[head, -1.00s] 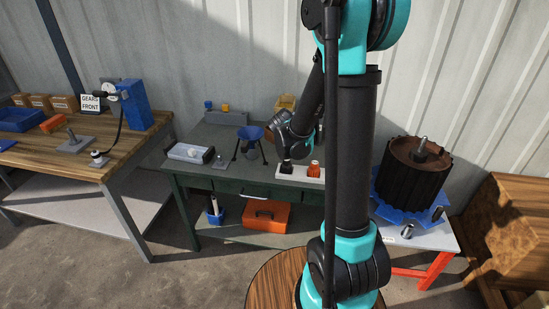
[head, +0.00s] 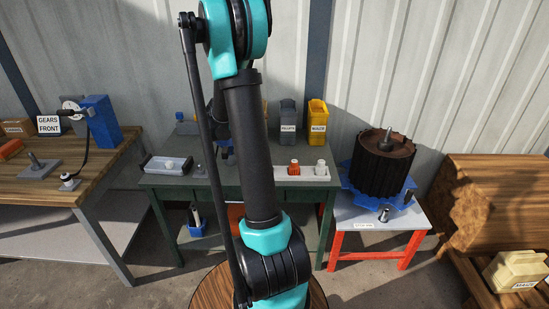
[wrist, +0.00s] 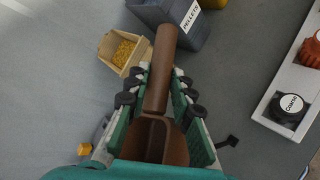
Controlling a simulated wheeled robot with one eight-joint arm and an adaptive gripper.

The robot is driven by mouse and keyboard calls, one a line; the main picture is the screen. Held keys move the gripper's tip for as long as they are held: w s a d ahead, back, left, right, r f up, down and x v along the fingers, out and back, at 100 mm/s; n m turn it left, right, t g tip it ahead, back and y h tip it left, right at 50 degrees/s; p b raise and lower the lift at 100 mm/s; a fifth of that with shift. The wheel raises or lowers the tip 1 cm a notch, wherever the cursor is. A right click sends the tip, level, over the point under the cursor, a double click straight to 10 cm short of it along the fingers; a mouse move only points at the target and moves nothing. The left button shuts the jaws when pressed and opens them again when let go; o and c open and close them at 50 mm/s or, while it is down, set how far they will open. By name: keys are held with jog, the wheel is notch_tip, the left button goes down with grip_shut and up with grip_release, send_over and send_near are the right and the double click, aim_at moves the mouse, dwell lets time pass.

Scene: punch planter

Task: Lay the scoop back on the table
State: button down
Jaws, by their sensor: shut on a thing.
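The brown scoop (wrist: 161,75) is in my gripper (wrist: 158,88) in the wrist view. Its round handle points up the picture, between the two fingers, and its hollow bowl lies towards my palm. The fingers are shut on it. The grey-green table top (wrist: 60,60) shows below the scoop; I cannot tell the height between them. In the head view my arm hides the gripper, the scoop and the middle of the table (head: 160,180).
A grey PELLETS bin (wrist: 175,18) and a tan box of yellow grains (wrist: 122,50) are near the handle. A white rack (wrist: 285,90) with capped jars stands right. A yellow bin (head: 318,120) is at the table's back. A small yellow cube (wrist: 84,149) lies lower left.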

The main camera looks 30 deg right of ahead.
jog(key=s+d+r+m+g, duration=0.1)
jog(key=s+d+m+g, duration=0.1)
jog(key=d, duration=0.6)
jog(key=s+d+r+m+g+h, duration=0.1)
jog(key=s+d+m+g, duration=0.2)
jog(key=d, duration=0.5)
jog(key=shift+s+r+g+h, duration=0.3)
jog(key=shift+s, duration=0.4)
jog(key=shift+d+f, duration=0.1)
notch_tip(320, 180, down, 19)
jog(key=shift+f, duration=0.2)
jog(key=c, duration=1.3)
grip_release()
